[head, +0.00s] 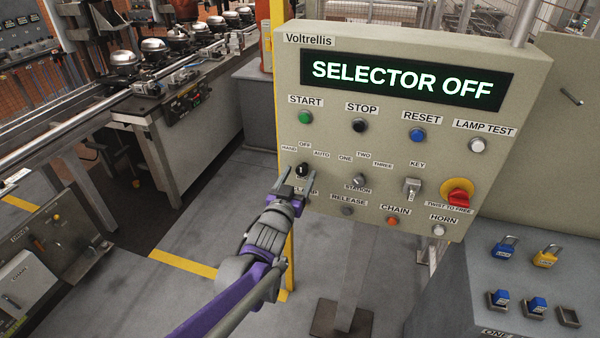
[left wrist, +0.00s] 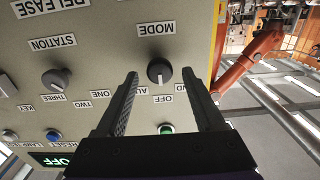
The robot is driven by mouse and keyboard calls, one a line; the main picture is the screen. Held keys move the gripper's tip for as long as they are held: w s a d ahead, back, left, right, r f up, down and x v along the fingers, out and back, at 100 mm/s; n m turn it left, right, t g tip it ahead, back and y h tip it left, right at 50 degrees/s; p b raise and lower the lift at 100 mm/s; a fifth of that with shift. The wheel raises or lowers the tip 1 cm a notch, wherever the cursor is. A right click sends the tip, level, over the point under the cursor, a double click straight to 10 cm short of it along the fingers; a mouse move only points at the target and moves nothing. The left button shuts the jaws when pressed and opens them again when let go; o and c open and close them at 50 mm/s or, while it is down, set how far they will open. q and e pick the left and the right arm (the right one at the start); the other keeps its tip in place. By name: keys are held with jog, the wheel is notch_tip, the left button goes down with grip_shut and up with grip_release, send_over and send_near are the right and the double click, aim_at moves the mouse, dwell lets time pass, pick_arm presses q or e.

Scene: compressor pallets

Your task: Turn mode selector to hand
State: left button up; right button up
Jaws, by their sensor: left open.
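The mode selector (head: 302,169) is a small black knob low on the left side of the beige Voltrellis panel, with HAND, OFF and AUTO labels above it. Its white mark appears to point up toward OFF.
The station selector (head: 357,181) is to the right of the mode knob, then the key switch (head: 411,188) and red emergency stop (head: 457,193). The green start button (head: 306,117) is above. A grey cabinet (head: 460,290) with padlocks stands at lower right. A conveyor line runs at left.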

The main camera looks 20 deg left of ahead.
pick_arm(q)
jog(key=shift+w, duration=0.7)
grip_shut()
